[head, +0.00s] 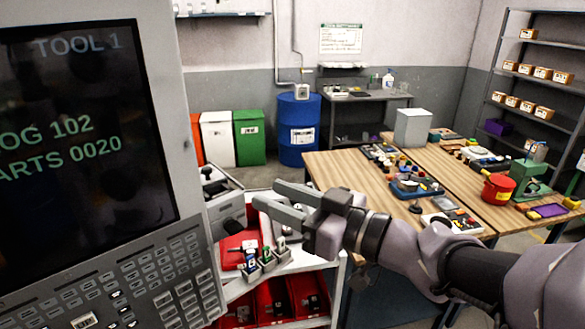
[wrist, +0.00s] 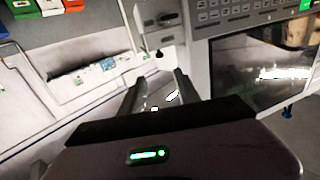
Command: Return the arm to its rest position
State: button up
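My gripper (head: 268,200) is in the middle of the head view, at the end of my arm, which reaches in from the right. Its two fingers point left toward the machine's control panel (head: 180,270) and stand apart with nothing visible between them. In the wrist view my gripper (wrist: 158,88) also shows two spread fingers with an empty gap.
The control panel and its screen (head: 85,130) fill the left side. The cart holds a small tool rack (head: 262,268) and red bins (head: 275,300). A wooden table (head: 335,170) with tools stands behind my arm. A blue drum (head: 298,140) stands at the back.

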jog(key=w+d+f+m+t+h+b, duration=0.5)
jog(key=d+m+t+h+b, duration=0.2)
jog(key=d+h, duration=0.25)
jog(key=s+d+f+m+g+h+b, duration=0.1)
jog(key=s+d+f+m+h+b, duration=0.25)
jog(key=d+f, duration=0.2)
jog(key=s+d+f+m+g+h+b, duration=0.2)
jog(key=d+f+m+h+b, duration=0.15)
jog(key=d+f, duration=0.2)
jog(key=s+a+f+m+g+y+b, duration=0.1)
jog(key=s+a+f+g+b, duration=0.1)
jog(key=s+f, duration=0.6)
jog(key=s+a+f+m+g+y+b, duration=0.1)
jog(key=s+a+f+g, duration=0.3)
jog(key=s+f, duration=0.4)
jog(key=shift+s+a+f+g+y+b, duration=0.25)
jog(key=shift+s+g+y+b, duration=0.3)
jog(key=shift+s+g+b, duration=0.15)
